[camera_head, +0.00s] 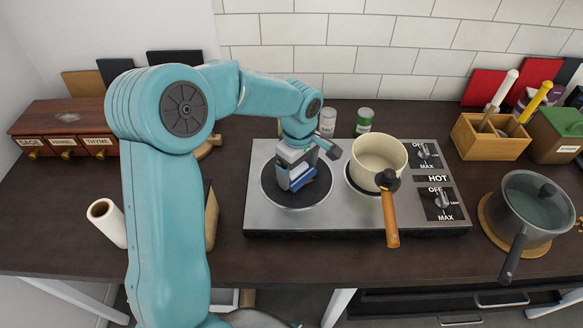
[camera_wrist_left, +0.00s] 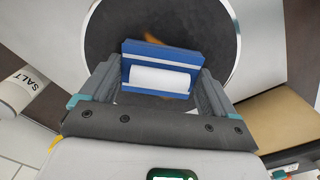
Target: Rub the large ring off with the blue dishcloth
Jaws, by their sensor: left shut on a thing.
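The large ring (camera_head: 312,198) is the dark round plate on the left of the hob, and it fills the top of the left wrist view (camera_wrist_left: 208,38). A brown smear (camera_wrist_left: 154,39) shows on it just beyond the cloth. My left gripper (camera_head: 300,180) is over this ring, shut on the blue dishcloth (camera_head: 304,182). In the left wrist view the dishcloth (camera_wrist_left: 188,58) looks like a folded blue pad with a white band between the fingers. Its underside is hidden, so I cannot tell whether it touches the ring. My right gripper is not in view.
A cream saucepan (camera_head: 378,157) with an orange handle stands on the other ring, close right of my gripper. Small jars (camera_head: 364,121) stand behind the hob. A grey pot (camera_head: 530,205) is at the far right. A paper roll (camera_head: 107,222) and drawer box (camera_head: 62,124) are left.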

